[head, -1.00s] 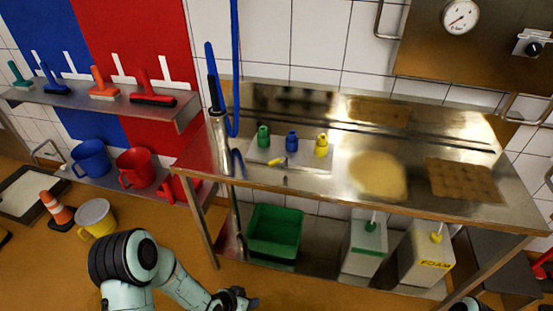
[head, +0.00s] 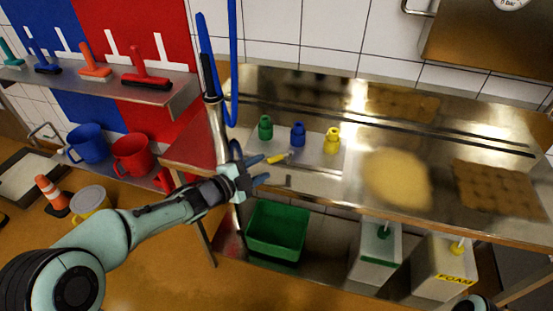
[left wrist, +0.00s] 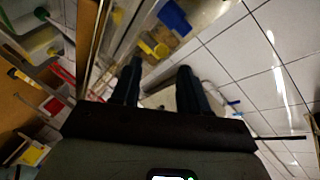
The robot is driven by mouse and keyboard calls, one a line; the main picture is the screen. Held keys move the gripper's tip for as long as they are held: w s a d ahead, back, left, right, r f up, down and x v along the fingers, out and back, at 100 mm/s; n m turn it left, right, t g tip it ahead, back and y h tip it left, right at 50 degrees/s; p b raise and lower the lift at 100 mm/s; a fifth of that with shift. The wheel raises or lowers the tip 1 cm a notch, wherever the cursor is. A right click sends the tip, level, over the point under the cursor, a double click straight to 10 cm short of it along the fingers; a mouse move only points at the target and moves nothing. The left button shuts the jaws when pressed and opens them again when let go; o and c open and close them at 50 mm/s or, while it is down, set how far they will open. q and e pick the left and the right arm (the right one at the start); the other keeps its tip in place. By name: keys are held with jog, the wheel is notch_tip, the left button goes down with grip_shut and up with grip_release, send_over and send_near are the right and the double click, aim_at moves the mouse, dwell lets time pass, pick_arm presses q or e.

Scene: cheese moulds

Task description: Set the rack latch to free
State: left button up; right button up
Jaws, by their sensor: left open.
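A small lever with a yellow grip (head: 276,159), which looks like the rack latch, sits at the front of a pale nozzle rack (head: 312,158) on the steel table. Green (head: 265,127), blue (head: 297,134) and yellow (head: 332,140) nozzles stand upright on the rack. My left gripper (head: 263,170) is open and empty, just left of and close to the yellow grip; I see no clear contact. In the left wrist view its fingers (left wrist: 158,88) are apart, with a blurred yellow piece beyond them.
The steel table (head: 320,185) has a front edge below the rack. A blue hose (head: 231,60) hangs at its left end. A round cheese-coloured patch (head: 397,178) lies to the right. A green crate (head: 277,228) stands on the lower shelf.

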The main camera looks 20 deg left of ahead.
aim_at(272, 161)
pick_arm(q)
jog(key=x, duration=0.7)
jog(key=shift+w+d+f, duration=0.1)
jog(key=shift+w, duration=0.2)
grip_shut()
